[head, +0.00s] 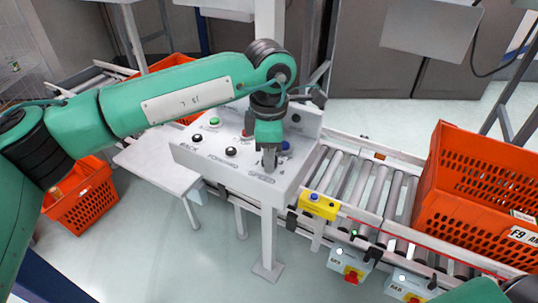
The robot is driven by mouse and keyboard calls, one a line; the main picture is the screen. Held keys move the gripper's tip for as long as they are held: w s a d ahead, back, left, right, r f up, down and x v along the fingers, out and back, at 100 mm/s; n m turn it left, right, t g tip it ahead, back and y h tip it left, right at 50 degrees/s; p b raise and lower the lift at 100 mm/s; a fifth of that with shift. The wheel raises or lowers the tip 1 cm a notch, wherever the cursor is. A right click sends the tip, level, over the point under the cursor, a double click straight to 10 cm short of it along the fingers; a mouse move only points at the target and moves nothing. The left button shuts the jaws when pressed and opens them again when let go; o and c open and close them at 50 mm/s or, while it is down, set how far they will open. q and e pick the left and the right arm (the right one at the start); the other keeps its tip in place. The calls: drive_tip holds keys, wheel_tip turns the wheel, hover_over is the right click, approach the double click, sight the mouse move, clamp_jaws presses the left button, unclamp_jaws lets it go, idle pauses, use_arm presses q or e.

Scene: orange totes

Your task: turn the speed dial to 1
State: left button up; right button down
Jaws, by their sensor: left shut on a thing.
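The control panel (205,155) is a pale grey sloped box beside the roller conveyor. It carries black knobs, one at the left (196,137) and one nearer the middle (231,151), with labels too small to read. My left gripper (269,165) points down onto the right part of the panel, its fingers shut on a small dial there. The fingers hide most of that dial, so its pointer and the number it shows cannot be read. My right gripper is not in view; only part of my right arm shows at the bottom right.
A green button (214,121) and a blue button (286,146) sit on the panel near my left gripper; a red one is partly hidden. An orange tote (465,185) stands on the conveyor at right. Another tote (85,205) is at left. A yellow button box (318,206) is on the conveyor edge.

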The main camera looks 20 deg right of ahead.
use_arm(q)
drive_tip(key=shift+r, duration=0.1)
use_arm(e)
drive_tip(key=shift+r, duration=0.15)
use_arm(q)
drive_tip(key=o, duration=1)
drive_tip(key=shift+c, duration=0.2)
wheel_tip(320, 180, up, 14)
drive_tip(key=shift+b, duration=0.3)
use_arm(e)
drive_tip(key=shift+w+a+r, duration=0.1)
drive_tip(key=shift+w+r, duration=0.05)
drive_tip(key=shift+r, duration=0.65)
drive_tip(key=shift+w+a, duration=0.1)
